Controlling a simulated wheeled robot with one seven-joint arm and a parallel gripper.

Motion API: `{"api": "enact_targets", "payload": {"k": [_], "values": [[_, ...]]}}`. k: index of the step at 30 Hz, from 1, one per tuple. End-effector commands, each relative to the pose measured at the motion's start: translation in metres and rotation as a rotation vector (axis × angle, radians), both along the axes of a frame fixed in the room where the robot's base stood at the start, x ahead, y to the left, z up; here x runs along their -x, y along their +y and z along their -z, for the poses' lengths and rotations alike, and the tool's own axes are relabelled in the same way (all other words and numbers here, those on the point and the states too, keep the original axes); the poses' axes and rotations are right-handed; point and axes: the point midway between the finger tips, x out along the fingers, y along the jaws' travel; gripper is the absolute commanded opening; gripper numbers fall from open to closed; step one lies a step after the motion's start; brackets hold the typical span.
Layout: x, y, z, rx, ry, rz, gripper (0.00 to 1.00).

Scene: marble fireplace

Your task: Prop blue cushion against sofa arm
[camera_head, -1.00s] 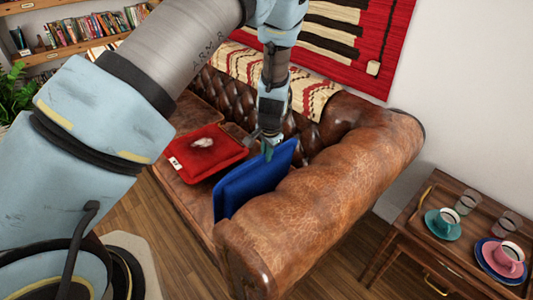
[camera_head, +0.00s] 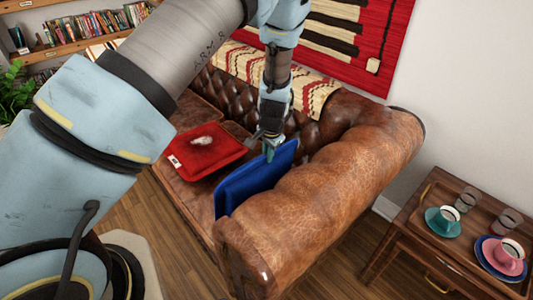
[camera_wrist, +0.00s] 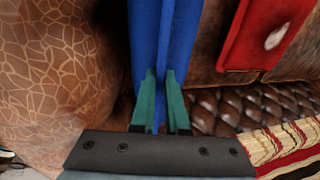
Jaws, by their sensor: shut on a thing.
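The blue cushion (camera_head: 254,178) stands on edge on the seat of the brown leather sofa (camera_head: 195,197), tilted beside the sofa arm (camera_head: 335,190) at the right. My gripper (camera_head: 268,152) is at the cushion's top edge. In the wrist view, the green fingers of my gripper (camera_wrist: 160,100) are shut on the blue cushion (camera_wrist: 165,35), one on each side. The leather sofa arm (camera_wrist: 60,75) is close at the left there. I cannot tell whether the cushion touches the arm; its lower edge is partly hidden.
A red cushion (camera_head: 205,150) with a white patch lies on the seat, left of the blue one. A striped throw (camera_head: 285,85) hangs over the backrest. A wooden side table (camera_head: 420,240) with cups and glasses stands right of the sofa.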

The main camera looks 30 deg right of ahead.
Motion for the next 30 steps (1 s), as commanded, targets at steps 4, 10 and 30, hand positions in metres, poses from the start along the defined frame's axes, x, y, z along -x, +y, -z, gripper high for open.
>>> {"api": "enact_targets", "payload": {"k": [4, 10, 30], "values": [[0.0041, -0.0014, -0.001, 0.0, -0.001, 0.002, 0.0], [0.0068, -0.0018, -0.0008, 0.0, -0.001, 0.002, 0.0], [0.0073, -0.001, 0.0005, -0.001, 0.0, 0.001, 0.47]]}}
